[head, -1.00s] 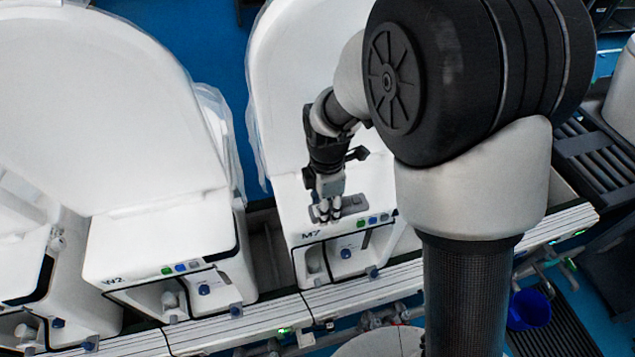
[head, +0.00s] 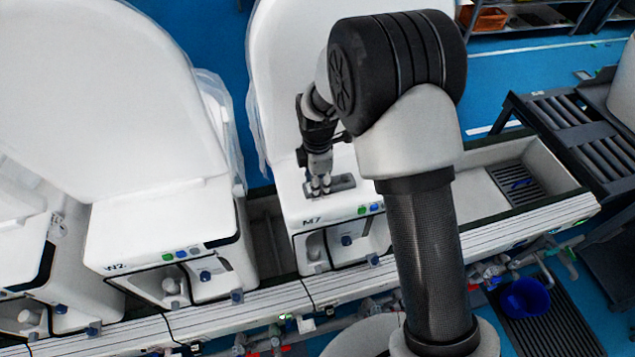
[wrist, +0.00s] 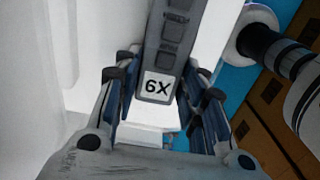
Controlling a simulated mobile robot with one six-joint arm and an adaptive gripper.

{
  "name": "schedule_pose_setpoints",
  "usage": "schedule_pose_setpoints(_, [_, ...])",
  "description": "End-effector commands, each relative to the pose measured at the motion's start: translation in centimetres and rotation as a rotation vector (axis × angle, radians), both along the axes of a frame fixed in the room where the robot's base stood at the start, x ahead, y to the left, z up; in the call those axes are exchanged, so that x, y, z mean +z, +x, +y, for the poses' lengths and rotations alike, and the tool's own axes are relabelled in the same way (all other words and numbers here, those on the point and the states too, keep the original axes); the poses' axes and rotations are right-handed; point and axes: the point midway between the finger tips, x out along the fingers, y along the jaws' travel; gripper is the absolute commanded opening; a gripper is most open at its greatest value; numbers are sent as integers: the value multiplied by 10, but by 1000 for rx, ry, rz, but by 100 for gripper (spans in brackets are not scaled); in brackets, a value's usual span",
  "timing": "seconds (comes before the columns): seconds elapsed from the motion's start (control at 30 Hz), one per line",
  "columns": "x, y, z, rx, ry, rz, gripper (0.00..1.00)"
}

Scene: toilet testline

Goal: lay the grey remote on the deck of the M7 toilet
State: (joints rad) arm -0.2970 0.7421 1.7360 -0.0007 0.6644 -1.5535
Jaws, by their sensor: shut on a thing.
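The grey remote (head: 340,184) is at the deck of the M7 toilet (head: 296,208), behind the "M7" label. My gripper (head: 319,190) points down and is shut on the remote. In the wrist view the remote (wrist: 160,60) stands between the blue-padded fingers of my gripper (wrist: 158,100), with a "6X" label on its near end and dark buttons above. Whether the remote touches the deck or hangs just above it cannot be told. Part of the M7 toilet is hidden behind my arm.
The W2 toilet (head: 165,225) stands to the left, with a narrow gap between it and M7. Coloured buttons (head: 370,209) line M7's front edge. A blue bucket (head: 525,298) is at the lower right.

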Motion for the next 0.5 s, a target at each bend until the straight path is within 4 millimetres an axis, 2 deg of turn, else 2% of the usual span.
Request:
schedule_pose_setpoints(0.33, [-4, 0, 0, 0, 0, -1, 12])
schedule_pose_setpoints(0.37, [-3, 0, 0, 0, 0, -1, 40])
schedule_pose_setpoints(0.5, [-2, 0, 0, 0, 0, -1, 49])
